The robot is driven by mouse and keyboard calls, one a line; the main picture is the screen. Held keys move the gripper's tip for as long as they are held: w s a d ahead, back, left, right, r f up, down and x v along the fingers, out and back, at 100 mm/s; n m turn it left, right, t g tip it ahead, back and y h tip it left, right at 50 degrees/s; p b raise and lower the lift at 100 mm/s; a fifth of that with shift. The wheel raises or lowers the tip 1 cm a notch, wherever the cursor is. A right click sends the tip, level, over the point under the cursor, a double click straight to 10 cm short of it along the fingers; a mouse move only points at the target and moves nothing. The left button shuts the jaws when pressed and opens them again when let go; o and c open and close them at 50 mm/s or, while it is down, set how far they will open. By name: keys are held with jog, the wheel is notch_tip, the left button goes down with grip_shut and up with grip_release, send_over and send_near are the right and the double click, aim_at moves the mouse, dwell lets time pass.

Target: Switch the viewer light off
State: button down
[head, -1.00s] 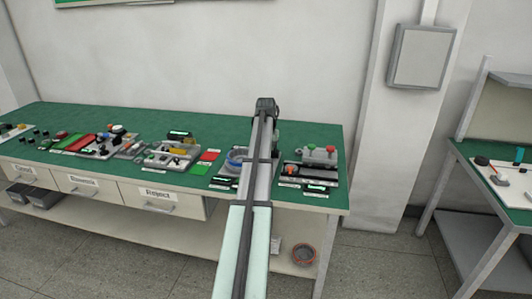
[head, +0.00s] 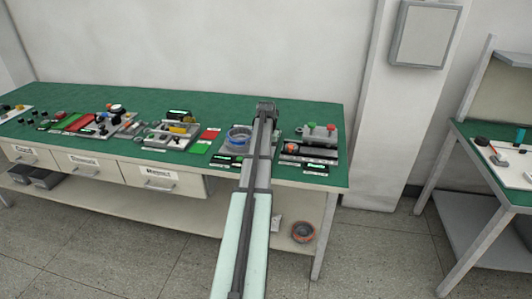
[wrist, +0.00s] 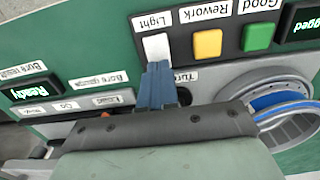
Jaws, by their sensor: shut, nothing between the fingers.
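In the wrist view a white square button (wrist: 156,47) sits on a dark panel beside a label reading Light (wrist: 152,22). My gripper (wrist: 158,68) is shut and empty. Its blue fingers point at the white button, and their tips overlap its near edge in the picture. I cannot tell whether they touch it. In the head view my arm reaches over the green bench, and the fingers and the white button cannot be made out there.
A yellow button (wrist: 207,43) and a green button (wrist: 257,37) stand beside the white one. A round blue-ringed fixture (wrist: 285,105) lies to the right. A display reading Ready (wrist: 30,92) is at left.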

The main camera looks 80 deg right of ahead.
jog(key=shift+f, duration=0.2)
dwell(0.4)
jog(key=shift+a, duration=0.2)
jog(key=shift+a+r, duration=0.3)
jog(key=shift+a, duration=0.2)
notch_tip(320, 180, up, 14)
jog(key=d, duration=0.2)
dwell(0.5)
dwell(0.4)
